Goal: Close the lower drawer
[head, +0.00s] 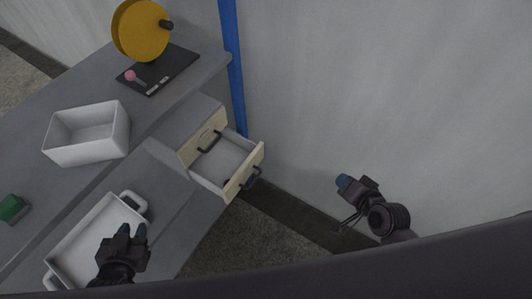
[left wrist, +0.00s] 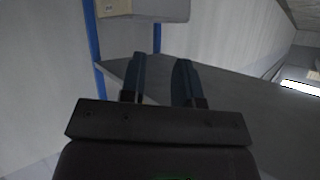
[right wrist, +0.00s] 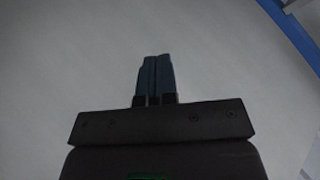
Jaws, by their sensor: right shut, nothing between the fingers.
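My left gripper (head: 132,230) is over the white handled tray, apart from the drawer. Its fingers stand apart with nothing between them in the left wrist view (left wrist: 160,75). My right gripper (head: 344,184) is right of the drawer, not touching it. Its fingers are together and empty in the right wrist view (right wrist: 153,75).
The white tray (head: 68,242) lies on the lower shelf. A white bin (head: 86,154), a green block (head: 12,208) and a yellow disc device on a black base (head: 154,80) stand on the table. A blue post (head: 233,65) rises behind the drawers. Floor right of the drawer is clear.

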